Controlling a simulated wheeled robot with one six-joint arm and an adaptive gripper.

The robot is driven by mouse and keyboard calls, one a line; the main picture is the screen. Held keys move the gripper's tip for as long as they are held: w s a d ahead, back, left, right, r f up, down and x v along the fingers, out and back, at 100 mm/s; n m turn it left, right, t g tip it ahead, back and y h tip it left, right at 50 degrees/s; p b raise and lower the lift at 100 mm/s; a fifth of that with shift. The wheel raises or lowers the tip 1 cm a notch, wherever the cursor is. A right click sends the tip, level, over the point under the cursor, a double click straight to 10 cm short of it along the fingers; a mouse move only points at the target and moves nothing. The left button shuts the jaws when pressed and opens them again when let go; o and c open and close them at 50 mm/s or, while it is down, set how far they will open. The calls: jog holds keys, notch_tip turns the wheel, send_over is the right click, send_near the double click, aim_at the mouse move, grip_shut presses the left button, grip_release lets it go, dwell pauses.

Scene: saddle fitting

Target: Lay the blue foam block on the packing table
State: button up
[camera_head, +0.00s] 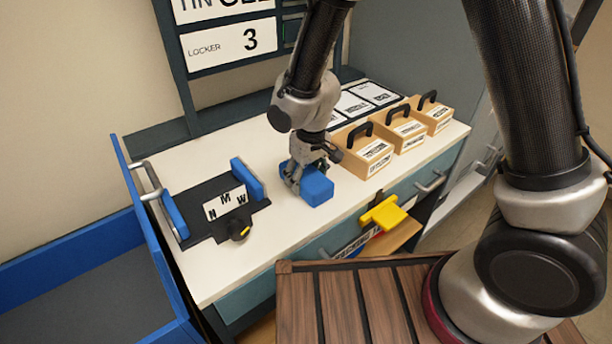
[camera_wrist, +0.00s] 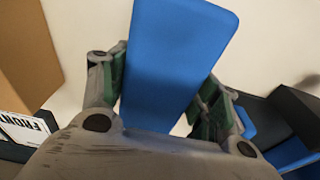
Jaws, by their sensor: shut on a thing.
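The blue foam block (camera_head: 316,187) is at the middle of the white-topped packing table (camera_head: 290,228), between my fingers. My gripper (camera_head: 299,178) points down and is shut on it. In the wrist view the block (camera_wrist: 178,60) fills the space between the two green-padded fingers of my gripper (camera_wrist: 160,95). The pale table top shows behind it. The block looks very low over the table or touching it; I cannot tell which.
A dark fixture (camera_head: 208,212) with blue side pieces and a black knob (camera_head: 238,229) is to the left. Wooden boxes with black handles (camera_head: 367,150) stand to the right. A yellow object (camera_head: 383,213) is at the front edge. The table top in front of the block is clear.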

aim_at(310, 176)
jog(key=shift+f, duration=0.15)
jog(key=o, duration=1)
jog(key=r, duration=0.7)
jog(key=s+r, duration=0.1)
jog(key=r, duration=0.3)
jog(key=shift+d+r, duration=0.2)
jog(key=shift+d, duration=0.15)
jog(key=s+d+r+m+t, duration=0.1)
jog(key=s+d+r+m, duration=0.1)
jog(key=d+r, duration=0.65)
jog(key=s+d+r+m+t, duration=0.15)
jog(key=d+r, duration=0.35)
jog(key=d, duration=0.7)
jog(key=s+d+r+m, duration=0.1)
jog(key=s+d, duration=0.3)
jog(key=s+d+r+m, duration=0.1)
jog(key=s+d, duration=0.2)
jog(key=s+d+r+m, duration=0.1)
jog(key=s+d, duration=0.3)
jog(key=shift+s+d+r+t+h, duration=0.2)
jog(key=shift+s+d+t+h, duration=0.1)
jog(key=shift+s+h, duration=0.1)
